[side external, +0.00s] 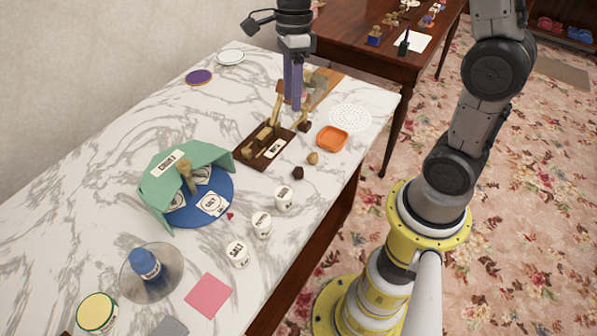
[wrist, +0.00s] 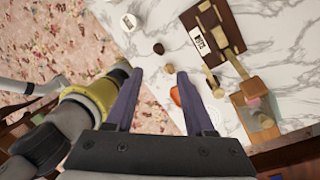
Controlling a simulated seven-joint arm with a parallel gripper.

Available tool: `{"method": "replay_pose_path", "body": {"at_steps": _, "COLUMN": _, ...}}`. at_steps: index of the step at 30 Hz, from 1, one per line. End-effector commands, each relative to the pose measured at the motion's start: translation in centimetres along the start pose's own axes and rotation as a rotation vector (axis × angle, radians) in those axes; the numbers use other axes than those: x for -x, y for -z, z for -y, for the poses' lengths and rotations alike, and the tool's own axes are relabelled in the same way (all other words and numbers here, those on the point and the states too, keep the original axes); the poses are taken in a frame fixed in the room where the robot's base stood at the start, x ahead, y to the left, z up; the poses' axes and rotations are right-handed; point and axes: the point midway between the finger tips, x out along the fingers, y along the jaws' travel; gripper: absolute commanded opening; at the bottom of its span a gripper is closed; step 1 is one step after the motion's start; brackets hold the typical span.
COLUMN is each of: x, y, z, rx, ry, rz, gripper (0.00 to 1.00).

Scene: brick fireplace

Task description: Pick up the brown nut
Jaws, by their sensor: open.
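My gripper (side external: 293,106) is open and empty. It points down above the table, near the far end of the wooden tray, apart from both nuts. In the wrist view, its purple fingers (wrist: 160,77) stand on either side of the tan nut.
An orange square dish (side external: 332,138) and a white perforated mat (side external: 351,117) lie near the table edge. Small wooden items stand near my gripper. Clear marble surrounds the nuts.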

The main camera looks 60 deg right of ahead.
Motion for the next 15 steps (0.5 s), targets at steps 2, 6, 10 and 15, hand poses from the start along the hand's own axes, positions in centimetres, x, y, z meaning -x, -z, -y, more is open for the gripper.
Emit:
{"method": "replay_pose_path", "body": {"at_steps": 2, "x": -2.1, "y": 0.1, "z": 1.3, "rx": -0.028, "ry": -0.053, "rz": -0.026, "gripper": 0.54}}
{"method": "replay_pose_path", "body": {"at_steps": 6, "x": -4.5, "y": 0.6, "z": 2.2, "rx": -0.054, "ry": -0.110, "rz": -0.057, "gripper": 0.54}}
{"method": "replay_pose_path", "body": {"at_steps": 10, "x": -5.7, "y": 1.0, "z": 2.2, "rx": -0.062, "ry": -0.130, "rz": -0.068, "gripper": 0.54}}
{"method": "replay_pose_path", "body": {"at_steps": 15, "x": -8.4, "y": 1.2, "z": 1.8, "rx": -0.063, "ry": -0.130, "rz": -0.069, "gripper": 0.54}}
